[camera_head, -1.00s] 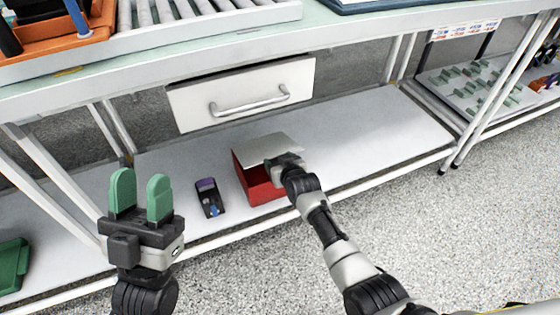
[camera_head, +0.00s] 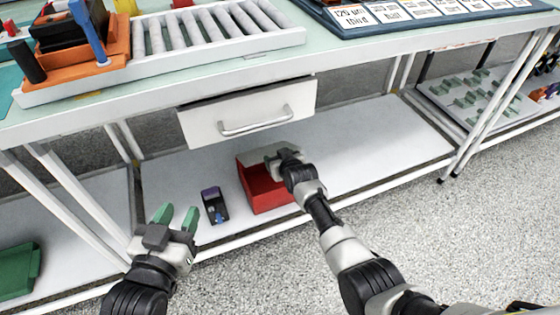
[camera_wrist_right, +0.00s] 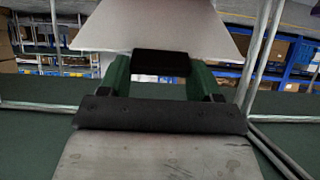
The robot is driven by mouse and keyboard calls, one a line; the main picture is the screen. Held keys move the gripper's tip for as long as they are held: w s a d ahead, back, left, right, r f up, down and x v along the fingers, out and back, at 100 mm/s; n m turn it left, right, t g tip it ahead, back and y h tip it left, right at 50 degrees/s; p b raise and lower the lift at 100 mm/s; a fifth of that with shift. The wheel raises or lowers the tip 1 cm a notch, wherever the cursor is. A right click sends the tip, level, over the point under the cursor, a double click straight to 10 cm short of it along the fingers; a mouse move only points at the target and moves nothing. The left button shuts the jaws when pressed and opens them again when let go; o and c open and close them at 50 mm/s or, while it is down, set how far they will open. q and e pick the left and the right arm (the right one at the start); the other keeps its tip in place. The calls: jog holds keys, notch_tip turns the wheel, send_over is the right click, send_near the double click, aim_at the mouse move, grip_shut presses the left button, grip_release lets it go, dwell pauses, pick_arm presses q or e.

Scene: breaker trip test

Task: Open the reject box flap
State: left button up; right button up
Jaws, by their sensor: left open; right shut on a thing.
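The red reject box (camera_head: 262,196) stands on the lower shelf under the bench, with its red inside showing. Its pale flap (camera_wrist_right: 150,28) fills the top of the right wrist view, tilted up. My right gripper (camera_wrist_right: 160,78) is shut on the black handle (camera_wrist_right: 160,62) at the flap's edge. In the head view my right gripper (camera_head: 284,160) is at the top of the box and hides much of the flap. My left gripper (camera_head: 178,216) is open and empty, in front of the shelf at the lower left.
A small dark device (camera_head: 214,206) with a purple top lies left of the box. A closed white drawer (camera_head: 250,115) with a bar handle hangs above. A green bin (camera_head: 18,270) is at far left. The shelf right of the box (camera_head: 370,140) is clear.

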pick_arm(q)
jog(key=shift+s+a+f+g, duration=0.1)
jog(key=shift+f+g, duration=0.15)
jog(key=shift+g, duration=0.05)
pick_arm(e)
jog(key=shift+w+r, duration=0.2)
jog(key=shift+r, duration=0.15)
jog(key=o, duration=1.3)
jog(key=shift+f, duration=0.1)
jog(key=shift+s, duration=0.1)
pick_arm(q)
jog(key=s+a+f+g+y+p, duration=0.1)
jog(key=s+a+f+g+p, duration=0.1)
jog(key=s+g, duration=0.4)
jog(key=s+a+f+g+y+p, duration=0.2)
jog(key=s+a+f+g+p, duration=0.1)
jog(key=s+f+g, duration=0.2)
jog(key=shift+s+f+n+g+y+p, duration=0.3)
jog(key=shift+s+f+g+p, duration=0.1)
jog(key=shift+s+g, duration=0.35)
pick_arm(e)
jog(key=shift+v, duration=5.3)
